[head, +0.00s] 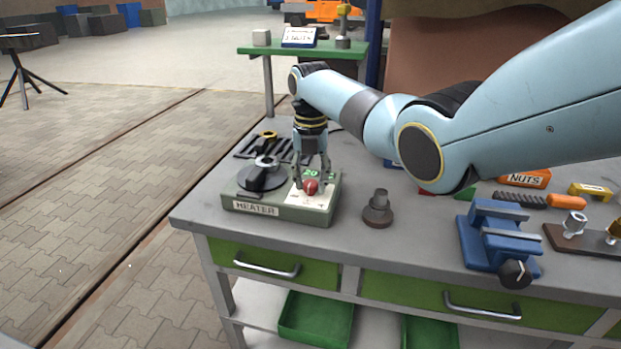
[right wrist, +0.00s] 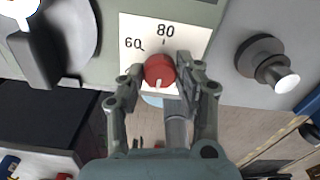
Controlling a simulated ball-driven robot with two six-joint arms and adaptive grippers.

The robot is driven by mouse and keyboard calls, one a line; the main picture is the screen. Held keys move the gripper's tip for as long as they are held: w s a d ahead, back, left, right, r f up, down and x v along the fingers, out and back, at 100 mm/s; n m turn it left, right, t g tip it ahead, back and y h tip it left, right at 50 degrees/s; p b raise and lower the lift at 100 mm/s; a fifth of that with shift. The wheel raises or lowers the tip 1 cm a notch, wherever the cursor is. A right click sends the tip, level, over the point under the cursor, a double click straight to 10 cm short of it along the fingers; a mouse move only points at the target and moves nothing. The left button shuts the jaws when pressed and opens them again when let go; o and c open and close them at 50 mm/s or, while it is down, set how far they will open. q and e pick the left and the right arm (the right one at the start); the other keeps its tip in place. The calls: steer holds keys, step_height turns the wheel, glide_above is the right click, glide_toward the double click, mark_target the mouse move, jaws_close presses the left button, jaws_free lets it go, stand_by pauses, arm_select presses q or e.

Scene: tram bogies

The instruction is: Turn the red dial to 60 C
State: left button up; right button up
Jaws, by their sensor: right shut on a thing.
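The red dial (head: 311,187) is on the white scale plate at the right of the grey-green heater (head: 240,205). My right gripper (head: 312,181) comes down from above and is shut on the dial. In the right wrist view my gripper (right wrist: 160,73) has a fingertip on each side of the red dial (right wrist: 159,67). The dial's white mark faces the bottom of that view, away from the printed 60 and 80. The heater's green display (head: 311,173) appears to read 20. The lower scale is hidden by dial and fingers. My left gripper is not in view.
A dark stepped part (head: 378,209) stands right of the heater. A blue vise (head: 497,238) is farther right, near the front edge. Bare bench lies between them.

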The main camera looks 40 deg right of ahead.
steer(key=shift+r+m+p, duration=0.15)
steer(key=shift+m+p, duration=0.5)
steer(key=shift+m, duration=0.45)
steer(key=m+p, duration=0.1)
steer(key=m, duration=0.1)
steer(key=shift+m, duration=0.3)
steer(key=m+p, duration=0.2)
steer(key=m, duration=0.4)
steer(key=m+p, duration=0.1)
steer(key=m, duration=0.5)
steer(key=shift+m, duration=0.4)
steer(key=m, duration=0.5)
steer(key=shift+m+p, duration=0.3)
steer(key=shift+m, duration=0.1)
